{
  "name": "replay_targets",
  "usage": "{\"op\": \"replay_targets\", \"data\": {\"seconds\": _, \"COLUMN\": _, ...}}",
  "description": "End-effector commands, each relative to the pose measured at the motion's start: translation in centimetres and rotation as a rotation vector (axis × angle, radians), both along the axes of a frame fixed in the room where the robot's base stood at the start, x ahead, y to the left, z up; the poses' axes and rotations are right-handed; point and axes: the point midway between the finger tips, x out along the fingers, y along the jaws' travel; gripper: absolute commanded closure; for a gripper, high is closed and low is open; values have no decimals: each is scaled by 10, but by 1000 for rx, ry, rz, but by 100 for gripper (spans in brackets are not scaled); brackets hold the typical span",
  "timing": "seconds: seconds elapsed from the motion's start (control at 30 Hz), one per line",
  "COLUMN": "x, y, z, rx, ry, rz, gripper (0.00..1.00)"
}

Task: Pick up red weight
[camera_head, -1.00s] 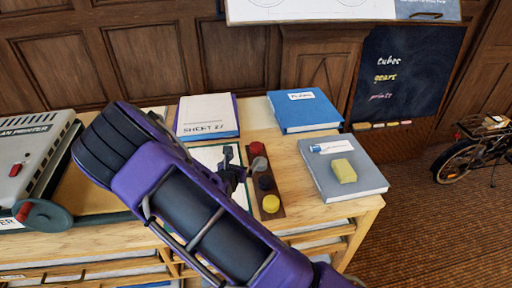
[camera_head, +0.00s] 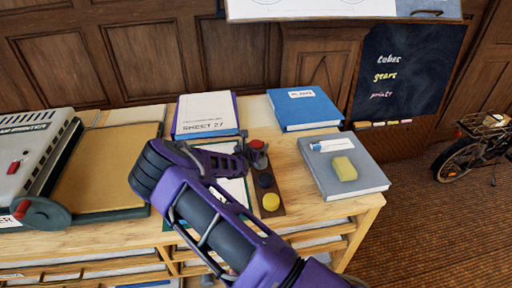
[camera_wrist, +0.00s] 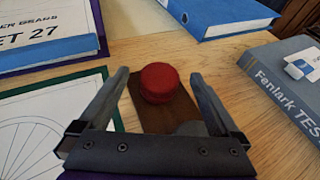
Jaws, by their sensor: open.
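The red weight (camera_wrist: 158,82) is a round, squat red piece on a dark brown strip (camera_wrist: 150,112), which lies on the wooden cabinet top. In the wrist view it sits between and just beyond the fingertips of my open gripper (camera_wrist: 156,82). In the head view the red weight (camera_head: 257,145) is at the far end of the strip, partly hidden by my gripper (camera_head: 248,150). A dark weight (camera_head: 264,181) and a yellow weight (camera_head: 271,202) stand nearer on the same strip.
A grey book (camera_head: 318,180) with a yellow block (camera_head: 344,169) lies right of the strip. A blue binder (camera_head: 305,112) and the SHEET 27 binder (camera_head: 205,112) lie behind. A drawing (camera_wrist: 30,130) lies to the left. A grey trimmer-like machine (camera_head: 25,160) is far left.

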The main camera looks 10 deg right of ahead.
Motion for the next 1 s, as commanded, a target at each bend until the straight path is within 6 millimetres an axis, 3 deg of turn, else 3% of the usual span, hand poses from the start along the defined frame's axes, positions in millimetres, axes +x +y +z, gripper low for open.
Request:
{"op": "replay_targets", "data": {"seconds": 0.27, "x": 3, "y": -1, "z": -2, "rx": 0, "ry": 0, "rz": 0, "gripper": 2}}
{"op": "replay_targets", "data": {"seconds": 0.8, "x": 3, "y": -1, "z": -1, "rx": 0, "ry": 0, "rz": 1, "gripper": 97}}
{"op": "replay_targets", "data": {"seconds": 1.0, "x": 3, "y": -1, "z": -1, "rx": 0, "ry": 0, "rz": 1, "gripper": 100}}
